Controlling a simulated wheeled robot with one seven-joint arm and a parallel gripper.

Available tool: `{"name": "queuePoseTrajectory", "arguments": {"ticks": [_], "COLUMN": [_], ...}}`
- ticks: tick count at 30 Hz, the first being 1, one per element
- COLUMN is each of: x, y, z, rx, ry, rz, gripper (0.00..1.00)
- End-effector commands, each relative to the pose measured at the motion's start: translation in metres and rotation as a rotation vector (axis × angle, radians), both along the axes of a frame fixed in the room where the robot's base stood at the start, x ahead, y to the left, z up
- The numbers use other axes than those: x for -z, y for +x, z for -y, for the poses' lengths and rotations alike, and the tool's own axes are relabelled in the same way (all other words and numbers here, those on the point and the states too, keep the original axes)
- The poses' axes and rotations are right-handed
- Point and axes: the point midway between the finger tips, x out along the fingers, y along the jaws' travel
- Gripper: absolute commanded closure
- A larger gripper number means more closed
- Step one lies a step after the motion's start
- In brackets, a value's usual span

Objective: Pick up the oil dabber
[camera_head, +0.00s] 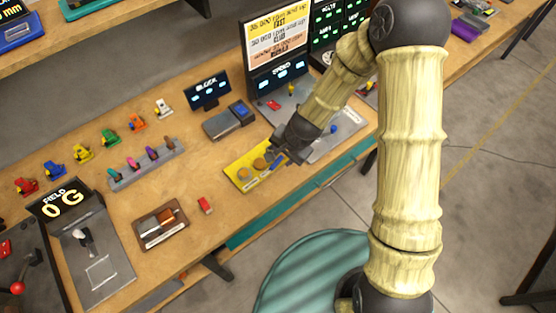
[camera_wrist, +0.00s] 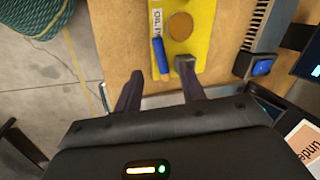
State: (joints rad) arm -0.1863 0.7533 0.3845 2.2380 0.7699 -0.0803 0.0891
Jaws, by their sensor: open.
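The oil dabber looks to be the slim blue cylinder (camera_wrist: 160,58) lying on the yellow mat (camera_wrist: 202,30); a white strip lettered "OIL" adjoins its far end. In the head view the blue piece (camera_head: 278,164) shows near the right side of the yellow mat (camera_head: 238,168), partly by my gripper. My gripper (camera_head: 289,152) is over the mat's right end. In the wrist view its two dark fingers (camera_wrist: 160,88) are apart and empty, with the blue cylinder just ahead of the gap between them.
A round orange-brown pad (camera_wrist: 180,26) and a dark block (camera_wrist: 186,65) are close to the dabber. A grey device with a blue button (camera_head: 228,120) stands behind the mat.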

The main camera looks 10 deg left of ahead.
Motion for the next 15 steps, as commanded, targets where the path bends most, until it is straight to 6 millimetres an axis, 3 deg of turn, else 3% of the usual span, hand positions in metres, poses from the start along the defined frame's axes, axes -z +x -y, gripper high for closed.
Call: {"name": "queuePoseTrajectory", "arguments": {"ticks": [8,15], "x": [0.001,0.019], "y": [-0.001,-0.002], "z": [-0.001,-0.008], "rx": [-0.002,0.0], "ry": [0.0,0.0], "rz": [0.0,-0.005], "gripper": [0.6,0.6]}}
